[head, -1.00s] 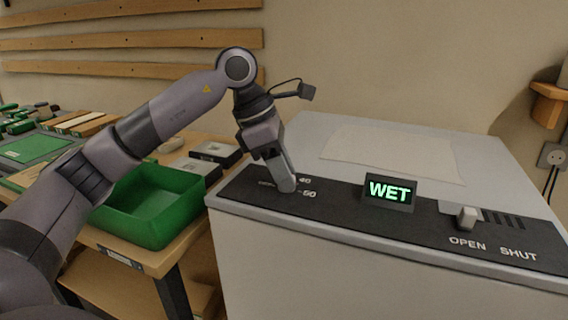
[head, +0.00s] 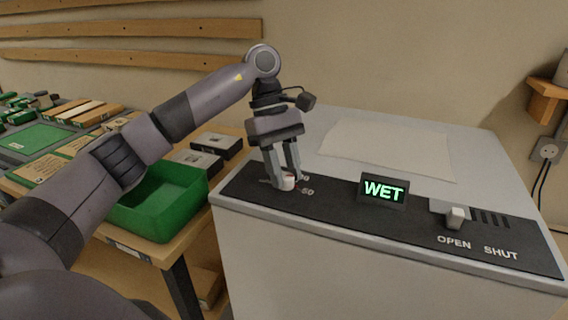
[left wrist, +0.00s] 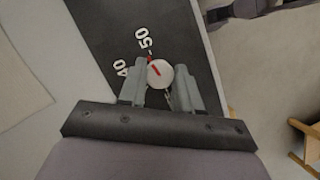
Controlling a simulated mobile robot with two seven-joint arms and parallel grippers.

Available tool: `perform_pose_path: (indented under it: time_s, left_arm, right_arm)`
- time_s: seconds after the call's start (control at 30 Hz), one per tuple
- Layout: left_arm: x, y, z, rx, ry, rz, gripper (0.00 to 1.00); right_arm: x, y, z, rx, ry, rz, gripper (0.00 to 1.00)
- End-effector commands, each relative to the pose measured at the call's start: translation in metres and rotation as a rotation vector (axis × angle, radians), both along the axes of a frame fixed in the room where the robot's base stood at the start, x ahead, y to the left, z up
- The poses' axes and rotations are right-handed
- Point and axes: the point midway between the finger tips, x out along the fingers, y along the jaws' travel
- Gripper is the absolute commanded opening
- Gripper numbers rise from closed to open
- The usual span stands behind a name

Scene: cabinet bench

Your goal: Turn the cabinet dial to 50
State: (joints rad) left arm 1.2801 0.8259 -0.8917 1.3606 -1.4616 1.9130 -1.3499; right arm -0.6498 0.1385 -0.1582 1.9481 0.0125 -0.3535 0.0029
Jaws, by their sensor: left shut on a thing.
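The cabinet dial (head: 288,182) is a small round pale knob on the black panel at the left end of the cabinet. In the left wrist view the dial (left wrist: 159,73) shows a red line on its face, directed up and left toward a red mark near the printed 50 (left wrist: 145,38). The printed 40 (left wrist: 122,68) lies further left. My left gripper (head: 287,180) points down with its fingers on both sides of the dial, shut on it; its fingers (left wrist: 160,84) also show in the wrist view. My right gripper is not in view.
The cabinet panel has a display reading WET (head: 384,190) and a slider (head: 456,217) marked OPEN and SHUT. A green bin (head: 160,202) stands on the wooden table to the left. The cabinet top (head: 480,160) has free room around a pale sheet.

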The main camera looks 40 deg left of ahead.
Motion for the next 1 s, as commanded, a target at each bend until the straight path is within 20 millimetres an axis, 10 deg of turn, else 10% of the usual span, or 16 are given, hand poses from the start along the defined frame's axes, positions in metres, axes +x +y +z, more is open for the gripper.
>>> perform_pose_path:
  time_s: [0.97,1.0]
  left_arm:
    - [0.0018,0.0007,0.0004,0.004,-0.004,-0.227,0.03]
    - [0.0018,0.0007,0.0004,0.004,-0.004,-0.227,0.40]
  right_arm:
    - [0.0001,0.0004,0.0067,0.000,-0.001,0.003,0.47]
    - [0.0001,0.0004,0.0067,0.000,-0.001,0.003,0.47]
